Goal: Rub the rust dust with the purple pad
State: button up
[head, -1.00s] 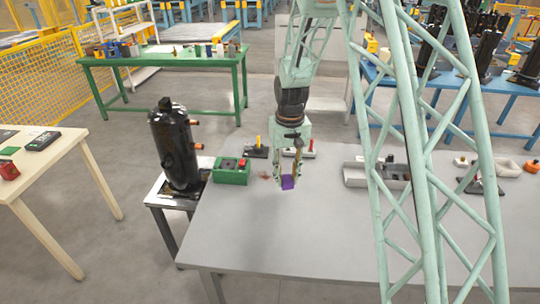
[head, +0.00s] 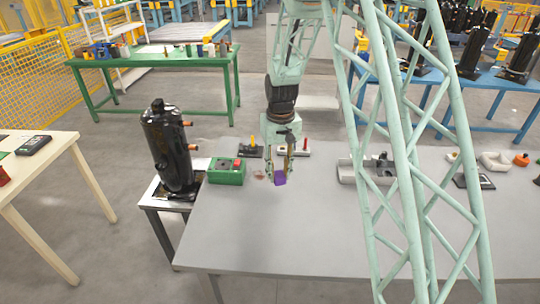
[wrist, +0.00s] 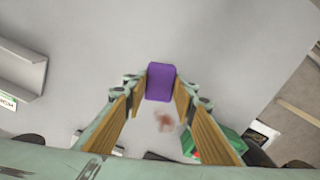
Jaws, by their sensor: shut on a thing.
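The purple pad (head: 280,178) is between the fingertips of my gripper (head: 279,172), low over the grey table. In the wrist view my gripper (wrist: 161,86) is shut on the purple pad (wrist: 161,81), with a finger on each side. The rust dust (head: 259,175) is a faint reddish-brown smudge on the table, just left of the pad in the head view. In the wrist view the rust dust (wrist: 165,122) lies below the pad in the picture, between the fingers and apart from the pad. I cannot tell whether the pad touches the table.
A green box (head: 227,171) with a red button stands left of the dust. A black compressor (head: 168,147) stands on a small stand beyond the table's left edge. Behind my gripper are small tools (head: 248,150). A grey tray (head: 347,174) is to the right. The front of the grey table (head: 290,235) is clear.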

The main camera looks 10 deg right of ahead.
jog(key=w+f+n+p, duration=0.2)
jog(key=w+n, duration=0.1)
jog(key=w, duration=1.1)
jog(key=shift+w+f+n+p, duration=0.3)
jog(key=shift+w+f+p, duration=0.05)
jog(key=shift+w, duration=0.05)
jog(key=shift+f, duration=0.25)
jog(key=shift+f+b, duration=1.1)
jog(key=shift+f, duration=1.7)
jog(key=shift+f+b, duration=0.5)
jog(key=shift+f, duration=0.55)
jog(key=shift+w+a+r, duration=0.1)
jog(key=shift+w+a, duration=0.2)
jog(key=shift+a, duration=0.7)
jog(key=shift+w+a+r, duration=0.1)
jog(key=shift+w+a, duration=0.15)
jog(key=shift+a, duration=0.7)
jog(key=shift+a, duration=0.1)
